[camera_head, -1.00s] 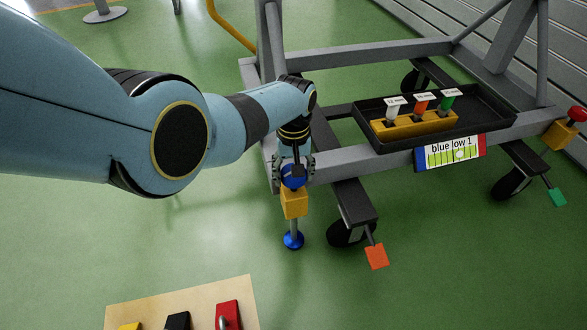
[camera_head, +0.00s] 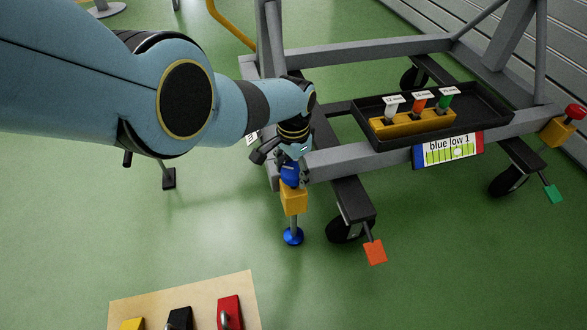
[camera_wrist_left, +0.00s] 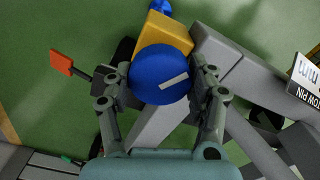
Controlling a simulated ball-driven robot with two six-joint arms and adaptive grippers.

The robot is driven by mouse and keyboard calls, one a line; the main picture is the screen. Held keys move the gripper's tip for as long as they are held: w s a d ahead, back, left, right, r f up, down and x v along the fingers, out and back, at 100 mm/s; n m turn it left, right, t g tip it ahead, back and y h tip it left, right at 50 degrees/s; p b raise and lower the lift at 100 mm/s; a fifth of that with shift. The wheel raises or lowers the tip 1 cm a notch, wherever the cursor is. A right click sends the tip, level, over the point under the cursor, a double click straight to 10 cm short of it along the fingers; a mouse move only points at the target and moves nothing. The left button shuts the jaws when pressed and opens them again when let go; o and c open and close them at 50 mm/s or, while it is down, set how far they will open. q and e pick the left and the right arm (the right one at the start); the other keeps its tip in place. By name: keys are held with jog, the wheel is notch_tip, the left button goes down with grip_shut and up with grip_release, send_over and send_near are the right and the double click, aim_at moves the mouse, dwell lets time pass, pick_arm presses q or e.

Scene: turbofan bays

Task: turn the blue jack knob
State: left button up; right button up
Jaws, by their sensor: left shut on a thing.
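The blue jack knob (camera_head: 290,174) sits on top of a yellow block (camera_head: 294,199) at the near left corner of the grey frame. A jack leg with a blue foot (camera_head: 293,236) runs down below the block to the floor. My left gripper (camera_head: 290,163) is above the knob, shut on it. In the left wrist view the round knob (camera_wrist_left: 158,68) with a white line on its top lies between my two fingers. My right gripper is in neither view.
A label "blue low 1" (camera_head: 449,150) with a level gauge is on the frame. A black tray (camera_head: 490,112) holds a yellow rack with tagged pins. Casters with an orange pedal (camera_head: 375,252) stand near. A board (camera_head: 265,318) lies at the bottom.

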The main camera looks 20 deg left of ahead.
pick_arm(q)
jog(key=m, duration=0.3)
jog(key=shift+m, duration=0.4)
jog(key=m, duration=0.3)
jog(key=shift+m, duration=0.3)
jog(key=m, duration=0.3)
jog(key=shift+m, duration=0.3)
jog(key=m, duration=0.3)
jog(key=shift+m, duration=0.3)
jog(key=m, duration=0.3)
jog(key=shift+m, duration=0.3)
jog(key=m, duration=0.3)
jog(key=shift+m+p, duration=0.3)
jog(key=shift+m, duration=0.1)
jog(key=m, duration=0.6)
jog(key=shift+m, duration=0.4)
